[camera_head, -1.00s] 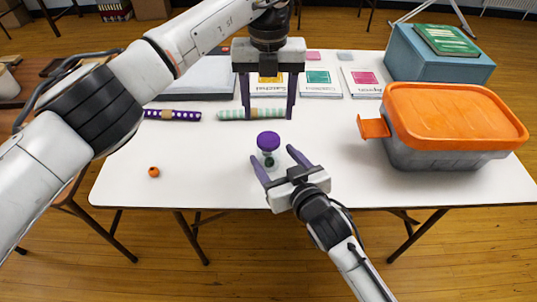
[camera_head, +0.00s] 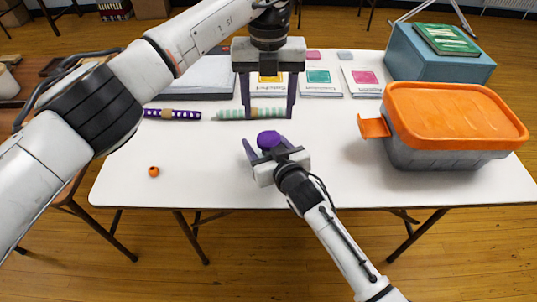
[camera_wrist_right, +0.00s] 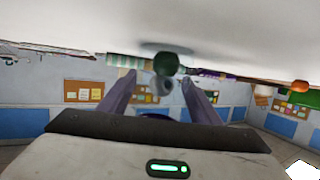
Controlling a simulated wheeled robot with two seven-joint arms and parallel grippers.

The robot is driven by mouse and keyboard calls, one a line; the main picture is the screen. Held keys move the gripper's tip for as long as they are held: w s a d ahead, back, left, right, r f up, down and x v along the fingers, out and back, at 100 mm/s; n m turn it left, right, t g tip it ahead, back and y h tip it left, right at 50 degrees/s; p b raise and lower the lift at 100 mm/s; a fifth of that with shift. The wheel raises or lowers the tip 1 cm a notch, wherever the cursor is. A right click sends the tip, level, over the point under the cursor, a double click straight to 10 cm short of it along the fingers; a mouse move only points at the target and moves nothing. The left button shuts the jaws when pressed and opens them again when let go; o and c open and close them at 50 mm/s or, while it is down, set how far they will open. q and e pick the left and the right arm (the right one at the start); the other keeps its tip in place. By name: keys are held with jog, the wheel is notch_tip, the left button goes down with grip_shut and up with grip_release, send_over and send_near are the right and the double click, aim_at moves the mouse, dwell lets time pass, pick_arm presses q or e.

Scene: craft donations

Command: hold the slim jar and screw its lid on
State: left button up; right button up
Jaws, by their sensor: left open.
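The slim jar stands upright on the white table, with a purple lid (camera_head: 268,139) at its top. Whether the lid is threaded on cannot be told. The jar's body is mostly hidden in the head view. In the right wrist view, whose picture is upside down, the jar (camera_wrist_right: 166,66) shows dark green contents between the fingers. My right gripper (camera_head: 266,146) is open, low over the table, with a finger on each side of the jar; no grip on it shows. My left gripper (camera_head: 267,114) is open and empty, pointing down, and appears above and behind the lid.
An orange-lidded grey bin (camera_head: 450,120) stands at the right. Behind it is a blue box (camera_head: 435,57) with a green book. A purple dotted roll (camera_head: 165,114) and a mint striped roll (camera_head: 228,114) lie behind the jar. A small orange bead (camera_head: 153,171) lies front left.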

aim_at(269, 138)
grip_shut()
pick_arm(q)
jog(key=n, duration=0.9)
jog(key=shift+f, duration=4)
